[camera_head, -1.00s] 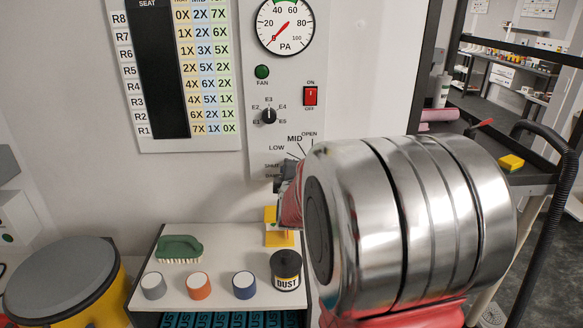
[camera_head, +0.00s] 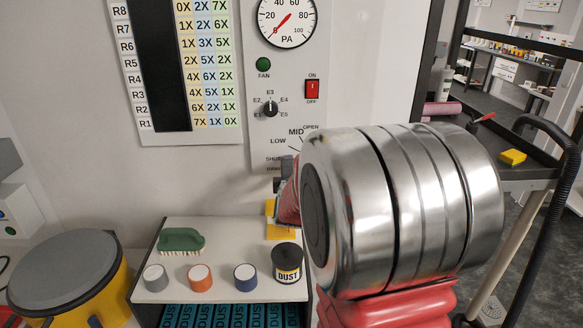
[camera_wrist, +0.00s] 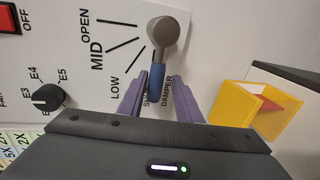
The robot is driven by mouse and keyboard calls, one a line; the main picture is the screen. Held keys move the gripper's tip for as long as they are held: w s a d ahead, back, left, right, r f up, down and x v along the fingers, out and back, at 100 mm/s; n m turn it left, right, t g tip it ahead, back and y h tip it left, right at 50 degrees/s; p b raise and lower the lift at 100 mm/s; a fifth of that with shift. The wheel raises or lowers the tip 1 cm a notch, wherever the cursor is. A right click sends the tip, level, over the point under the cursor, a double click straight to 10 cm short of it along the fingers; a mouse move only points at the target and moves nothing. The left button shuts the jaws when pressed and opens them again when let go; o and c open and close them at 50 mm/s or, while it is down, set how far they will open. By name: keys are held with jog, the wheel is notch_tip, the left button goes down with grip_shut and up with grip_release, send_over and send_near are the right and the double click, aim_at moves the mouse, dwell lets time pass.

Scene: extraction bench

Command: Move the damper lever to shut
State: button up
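The damper lever (camera_wrist: 157,78) has a grey rounded hub and a blue handle. In the wrist view the handle points down the picture, toward the partly hidden SHUT label and clear of the LOW tick. My gripper (camera_wrist: 158,84) has its two purple fingers on either side of the handle, with the handle between them. The fingers stand apart; narrow gaps seem to show beside the handle, and contact cannot be told. In the head view my gripper (camera_head: 277,185) is at the panel below the damper scale, and my arm largely hides the lever.
The panel carries a selector knob (camera_head: 270,108), a red switch (camera_head: 312,90) and a gauge (camera_head: 287,20). A yellow holder (camera_wrist: 257,105) is close beside the gripper. Below is a bench (camera_head: 190,284) with a brush (camera_head: 181,240) and a DUST jar (camera_head: 287,265).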

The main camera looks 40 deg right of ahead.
jog(key=shift+o, duration=1)
jog(key=shift+r, duration=0.15)
jog(key=v, duration=1.3)
jog(key=shift+s+a, duration=0.3)
